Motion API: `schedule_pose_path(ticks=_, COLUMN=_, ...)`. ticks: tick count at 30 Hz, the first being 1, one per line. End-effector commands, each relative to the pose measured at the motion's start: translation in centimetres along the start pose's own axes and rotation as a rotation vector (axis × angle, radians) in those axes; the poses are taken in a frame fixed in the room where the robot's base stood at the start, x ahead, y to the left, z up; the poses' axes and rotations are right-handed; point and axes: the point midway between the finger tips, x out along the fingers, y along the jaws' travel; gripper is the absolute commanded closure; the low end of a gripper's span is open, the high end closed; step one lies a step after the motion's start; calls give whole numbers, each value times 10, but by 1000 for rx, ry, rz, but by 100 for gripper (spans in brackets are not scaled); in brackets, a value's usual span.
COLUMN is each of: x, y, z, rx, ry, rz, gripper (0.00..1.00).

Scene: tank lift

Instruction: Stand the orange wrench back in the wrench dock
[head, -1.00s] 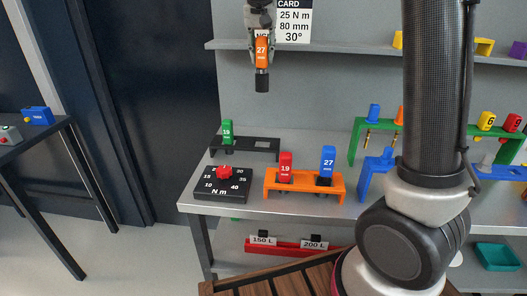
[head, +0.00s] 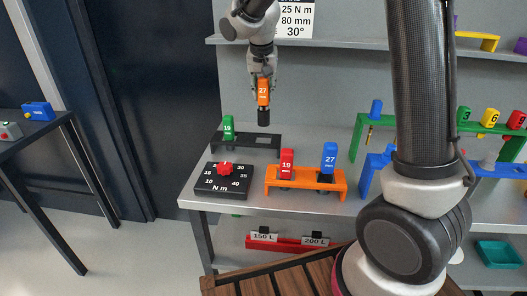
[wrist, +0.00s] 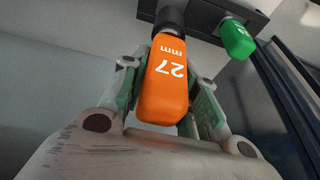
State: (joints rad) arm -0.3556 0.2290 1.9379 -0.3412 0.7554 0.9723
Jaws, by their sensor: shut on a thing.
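My gripper (head: 263,80) is shut on the orange wrench (head: 263,95), marked 27 mm, and holds it upright with its black socket end down. In the wrist view the orange wrench (wrist: 163,88) sits between both fingers. The wrench appears above the right part of the black dock (head: 262,142) in the head view, apart from it. The green wrench (head: 229,128), marked 19, stands in the dock's left side. The dock (wrist: 205,20) and green wrench (wrist: 237,40) also show in the wrist view. The dock's right place looks empty.
In front of the dock are a black N m dial box (head: 222,186) with a red knob and an orange rack (head: 308,184) holding a red wrench (head: 287,163) and a blue wrench (head: 329,160). A grey shelf (head: 345,47) runs behind. A green rack (head: 362,130) stands to the right.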

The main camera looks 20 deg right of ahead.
Motion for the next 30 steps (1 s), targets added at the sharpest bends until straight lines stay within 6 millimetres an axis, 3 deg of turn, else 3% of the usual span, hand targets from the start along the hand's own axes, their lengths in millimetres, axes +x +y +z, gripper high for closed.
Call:
schedule_pose_path(ticks=9, x=54, y=0, z=19, rx=-1, ry=0, rz=0, gripper=100)
schedule_pose_path(ticks=21, x=98, y=0, z=34, rx=0, ry=0, rz=0, gripper=100)
schedule_pose_path(ticks=28, x=102, y=-1, z=36, rx=1, ry=2, rz=-2, gripper=100)
schedule_pose_path(ticks=29, x=102, y=-1, z=36, rx=1, ry=1, rz=-1, gripper=65)
schedule_pose_path(ticks=30, x=102, y=-1, z=36, rx=1, ry=1, rz=-1, gripper=57)
